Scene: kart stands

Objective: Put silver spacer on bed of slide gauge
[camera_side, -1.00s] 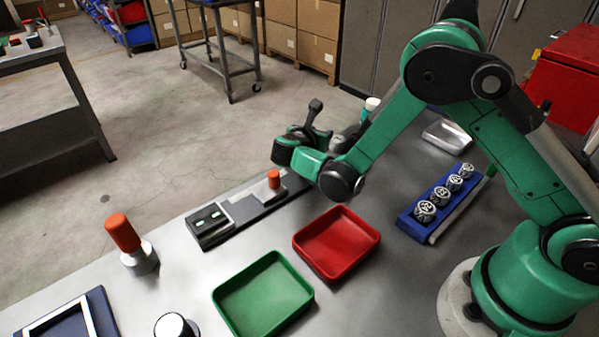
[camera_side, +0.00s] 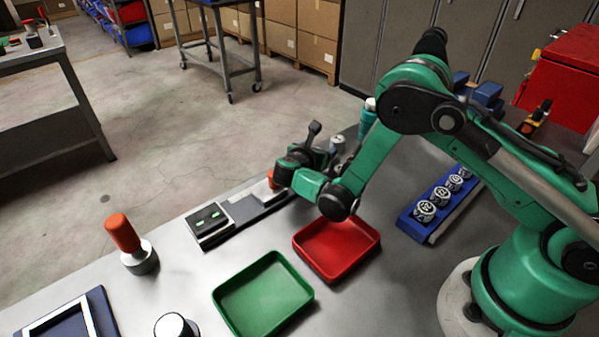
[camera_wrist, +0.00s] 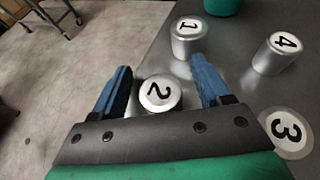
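In the wrist view, a silver cylinder marked 2 (camera_wrist: 160,93) stands between the blue fingers of my open gripper (camera_wrist: 160,78), with a gap on both sides. Similar silver cylinders marked 1 (camera_wrist: 188,36) and 4 (camera_wrist: 276,53) stand beyond it and to the right. Which one the task means by the silver spacer I cannot tell. In the side view, my gripper (camera_side: 300,160) is low over the table's far edge, its fingers hidden. The slide gauge's dark display block (camera_side: 209,222) and grey bed (camera_side: 243,208) lie to its left; the gauge's orange knob (camera_side: 271,178) is partly behind my gripper.
A red tray (camera_side: 335,268) and a green tray (camera_side: 235,322) lie in front. A blue rack (camera_side: 408,222) with several numbered cylinders stands right. An orange-handled tool (camera_side: 122,233) stands left. A round 3 marking (camera_wrist: 287,130) shows at the wrist view's right.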

